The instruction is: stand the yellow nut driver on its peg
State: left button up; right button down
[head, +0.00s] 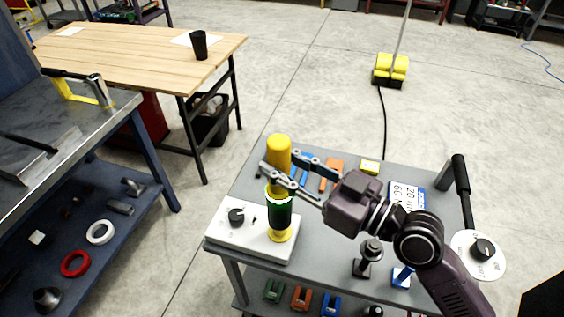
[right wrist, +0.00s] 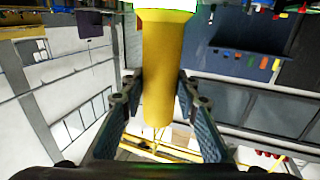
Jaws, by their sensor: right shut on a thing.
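The yellow nut driver (head: 279,152) is upright over the white box (head: 252,236) on the grey cart. My right gripper (head: 292,179) is shut on its yellow handle, with a finger on either side. In the right wrist view the gripper (right wrist: 158,100) holds the yellow handle (right wrist: 160,75), with a wider collar at the picture's top. Below the handle are a bright green ring and a dark sleeve (head: 279,212), then a yellow round foot (head: 281,235) on the box. The peg itself is hidden; I cannot tell whether the driver is seated. My left gripper is out of view.
The grey cart top (head: 325,226) also carries blue and orange pieces, a yellow block (head: 370,167), a label card (head: 406,196) and a black-handled lever (head: 462,190). A blue workbench stands at left and a wooden table (head: 130,50) behind it.

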jog(key=shift+f+b, duration=0.6)
dwell(0.4)
jog(key=shift+f+b, duration=1.5)
jog(key=shift+f, duration=0.05)
jog(key=c, duration=1.6)
grip_release()
jog(key=o, duration=0.4)
jog(key=shift+f, duration=0.2)
jog(key=shift+o, duration=1.2)
jog(key=shift+r, duration=0.15)
